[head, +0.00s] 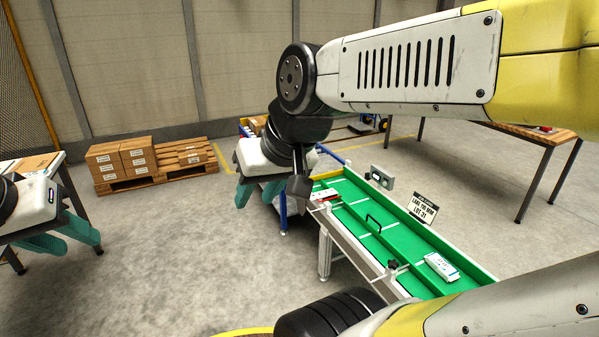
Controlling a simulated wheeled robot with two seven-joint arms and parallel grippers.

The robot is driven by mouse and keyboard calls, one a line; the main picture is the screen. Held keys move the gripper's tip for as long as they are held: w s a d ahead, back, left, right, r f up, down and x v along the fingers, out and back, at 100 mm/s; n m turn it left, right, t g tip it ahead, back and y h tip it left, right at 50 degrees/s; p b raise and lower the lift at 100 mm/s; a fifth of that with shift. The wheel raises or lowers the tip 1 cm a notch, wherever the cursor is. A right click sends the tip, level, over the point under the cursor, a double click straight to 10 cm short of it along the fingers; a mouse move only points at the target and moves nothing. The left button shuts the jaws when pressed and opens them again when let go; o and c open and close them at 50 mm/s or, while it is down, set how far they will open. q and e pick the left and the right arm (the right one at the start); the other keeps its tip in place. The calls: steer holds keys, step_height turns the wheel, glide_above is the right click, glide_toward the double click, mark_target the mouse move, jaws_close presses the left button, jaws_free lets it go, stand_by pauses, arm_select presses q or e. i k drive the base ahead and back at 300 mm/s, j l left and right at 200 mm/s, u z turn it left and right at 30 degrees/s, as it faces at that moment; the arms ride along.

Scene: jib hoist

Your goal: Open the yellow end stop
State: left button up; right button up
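A green-bedded lane table (352,196) runs from the middle of the head view down to the right. A small yellow patch (319,185) shows at its far left end, beside a red and white piece (325,194). It may be the yellow end stop, but it is small and partly hidden by my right wrist, so I cannot tell its position. My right gripper (258,193) points down just left of that end, its teal fingers apart, with nothing seen between them. My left gripper (62,238) is far left, away from the table, its teal fingers apart and empty.
Cartons on a pallet (150,180) sit behind. Open floor lies between my grippers.

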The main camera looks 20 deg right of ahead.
mark_target(338, 172)
steer(key=i+l+z, duration=0.2)
steer(key=i+l, duration=0.15)
steer(key=i, duration=0.35)
steer(key=i+l+z, duration=0.25)
steer(key=i, duration=0.5)
steer(key=i+z, duration=0.2)
steer(key=i, duration=0.5)
